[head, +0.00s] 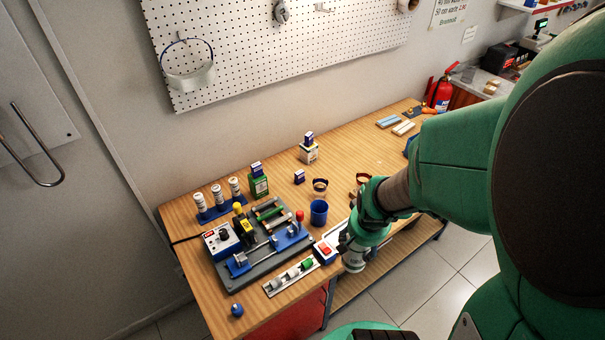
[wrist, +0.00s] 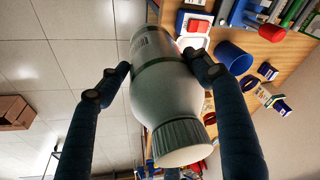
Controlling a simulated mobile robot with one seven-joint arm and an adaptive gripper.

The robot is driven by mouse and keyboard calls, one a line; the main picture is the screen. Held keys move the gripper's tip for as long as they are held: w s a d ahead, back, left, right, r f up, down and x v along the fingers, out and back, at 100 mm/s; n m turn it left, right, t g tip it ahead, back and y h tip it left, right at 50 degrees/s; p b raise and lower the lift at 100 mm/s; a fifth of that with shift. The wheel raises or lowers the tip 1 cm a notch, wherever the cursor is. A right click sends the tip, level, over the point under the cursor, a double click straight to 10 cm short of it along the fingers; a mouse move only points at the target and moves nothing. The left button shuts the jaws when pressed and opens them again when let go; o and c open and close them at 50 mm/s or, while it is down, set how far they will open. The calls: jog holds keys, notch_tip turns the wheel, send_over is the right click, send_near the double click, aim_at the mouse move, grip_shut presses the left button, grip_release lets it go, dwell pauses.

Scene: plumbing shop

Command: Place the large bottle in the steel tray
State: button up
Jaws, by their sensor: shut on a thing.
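My gripper (wrist: 160,78) is shut on the large bottle (wrist: 168,95), a pale bottle with a ribbed grey-green cap, a green band and a label. In the wrist view one finger lies along each side of it. In the head view my gripper (head: 354,250) is at the bench's front edge, and the bottle is hard to make out there. A pale-edged flat shape (head: 336,231), partly hidden behind my gripper, may be the steel tray; I cannot tell for sure.
The wooden bench (head: 370,150) carries a blue cup (head: 319,212), a red-and-white box (head: 325,252), a fixture with blue clamps (head: 270,240), and a narrow rail with small cylinders (head: 291,277). Small boxes stand behind.

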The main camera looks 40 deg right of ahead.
jog(key=w+d+f, duration=0.1)
jog(key=w+d, duration=0.8)
jog(key=w, duration=0.3)
jog(key=shift+f, duration=0.15)
dwell(0.3)
jog(key=shift+x, duration=1.85)
jog(key=shift+a+f+b, duration=0.1)
jog(key=shift+f+b, duration=0.4)
jog(key=shift+b, duration=0.05)
jog(key=o, duration=2)
jog(key=shift+f, duration=0.1)
jog(key=p+v, duration=0.1)
jog(key=v, duration=1.2)
